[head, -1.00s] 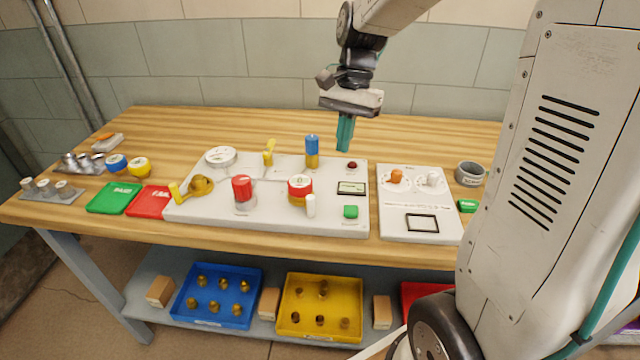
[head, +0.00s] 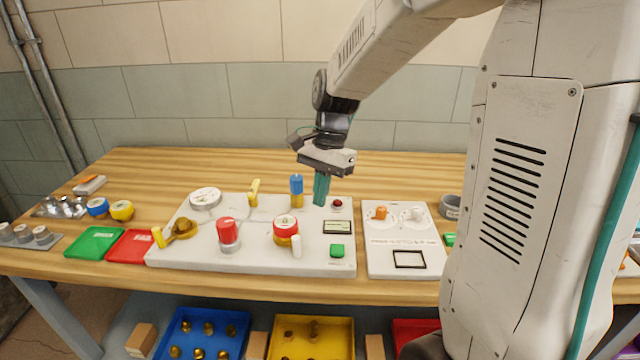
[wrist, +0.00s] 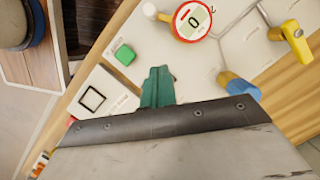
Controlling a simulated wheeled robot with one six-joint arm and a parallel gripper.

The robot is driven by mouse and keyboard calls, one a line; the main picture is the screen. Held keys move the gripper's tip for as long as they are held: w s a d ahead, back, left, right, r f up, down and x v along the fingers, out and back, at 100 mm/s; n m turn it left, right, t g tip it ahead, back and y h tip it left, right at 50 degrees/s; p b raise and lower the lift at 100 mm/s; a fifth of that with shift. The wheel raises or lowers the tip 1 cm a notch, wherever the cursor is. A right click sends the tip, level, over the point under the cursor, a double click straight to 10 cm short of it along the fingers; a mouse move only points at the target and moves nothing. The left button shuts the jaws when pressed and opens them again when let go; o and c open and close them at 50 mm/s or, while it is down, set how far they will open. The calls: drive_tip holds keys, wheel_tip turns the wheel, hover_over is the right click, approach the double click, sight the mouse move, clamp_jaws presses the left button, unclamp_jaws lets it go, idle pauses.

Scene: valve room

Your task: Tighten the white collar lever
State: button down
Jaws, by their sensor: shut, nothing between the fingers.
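The collar (head: 286,227) is a red-and-yellow round fitting on the white board, with a pale face on top. Its white lever (head: 296,246) sticks out at its front right. In the wrist view the collar (wrist: 192,20) shows a "0" at the top edge, and the white lever (wrist: 149,10) lies to its left, partly cut off. My gripper (head: 320,203) has teal fingers, shut and empty, pointing down behind and right of the collar, apart from it. The fingers (wrist: 158,72) also show in the wrist view.
A blue-topped post (head: 297,184) stands just left of my fingers, with a red button (head: 337,204) to their right. A red knob (head: 228,233), yellow levers and a green button (head: 337,250) share the board. A second white panel (head: 402,240) lies right. The table behind is clear.

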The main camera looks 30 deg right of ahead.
sight(294, 243)
drive_tip(key=x, duration=0.5)
drive_tip(key=shift+s+a+f, duration=0.1)
drive_tip(key=shift+a+f, duration=0.1)
drive_tip(key=shift+s+a+r, duration=0.1)
drive_tip(key=shift+s+a, duration=0.15)
drive_tip(key=shift+a, duration=0.3)
drive_tip(key=shift+s+a+r, duration=0.1)
drive_tip(key=shift+s+a, duration=0.15)
drive_tip(key=shift+a, duration=0.35)
drive_tip(key=shift+s+a, duration=0.2)
drive_tip(key=shift+a, duration=0.35)
